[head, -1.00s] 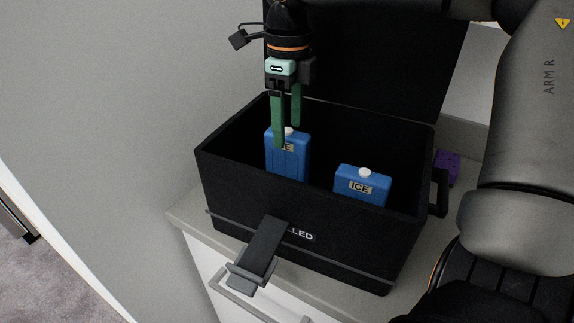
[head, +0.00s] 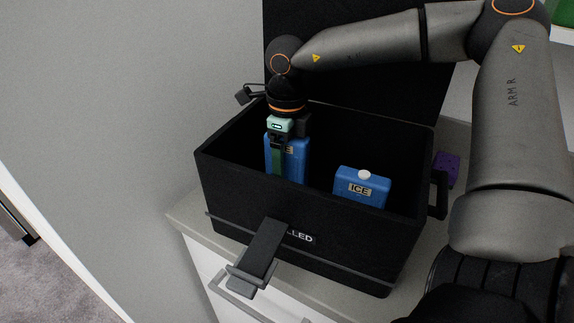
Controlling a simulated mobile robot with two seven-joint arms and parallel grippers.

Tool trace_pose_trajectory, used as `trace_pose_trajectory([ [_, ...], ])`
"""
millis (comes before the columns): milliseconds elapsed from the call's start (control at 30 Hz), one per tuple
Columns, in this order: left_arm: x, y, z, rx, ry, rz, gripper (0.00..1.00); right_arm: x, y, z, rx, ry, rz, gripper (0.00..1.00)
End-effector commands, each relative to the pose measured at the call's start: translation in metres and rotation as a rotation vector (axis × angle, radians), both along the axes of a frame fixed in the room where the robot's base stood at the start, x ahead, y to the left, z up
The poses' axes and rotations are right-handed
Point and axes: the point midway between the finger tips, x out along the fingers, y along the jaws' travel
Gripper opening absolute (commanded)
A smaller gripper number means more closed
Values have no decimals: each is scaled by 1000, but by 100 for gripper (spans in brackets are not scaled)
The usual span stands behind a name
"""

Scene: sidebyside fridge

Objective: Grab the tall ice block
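The tall ice block (head: 298,162) is blue with an ICE label and stands upright inside the black cooler box (head: 285,228), towards its left. My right gripper (head: 284,165) points straight down over it. One green finger lies in front of the block's near face; the other finger is hidden behind the block. I cannot tell whether the fingers press on it. The gripper body covers the block's cap and part of its label. My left gripper is not in view.
A shorter blue ICE block (head: 362,188) with a white cap stands to the right in the cooler. The cooler's walls surround both blocks, and its lid (head: 352,78) stands open at the back. A purple object (head: 447,168) lies on the counter (head: 190,212) to the right.

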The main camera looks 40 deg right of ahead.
Motion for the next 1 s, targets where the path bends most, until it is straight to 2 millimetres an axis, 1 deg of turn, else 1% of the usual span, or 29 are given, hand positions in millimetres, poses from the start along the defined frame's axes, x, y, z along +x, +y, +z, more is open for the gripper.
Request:
trace_pose_trajectory([
  [33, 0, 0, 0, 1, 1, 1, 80, 0, 0, 0, 0, 0, 0, 79],
  [67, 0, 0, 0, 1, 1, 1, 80, 0, 0, 0, 0, 0, 0, 76],
  [733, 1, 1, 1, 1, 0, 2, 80, 0, 0, 1, -1, 1, 0, 0],
  [1000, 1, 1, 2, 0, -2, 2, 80, 0, 0, 1, -1, 1, 0, 0],
])
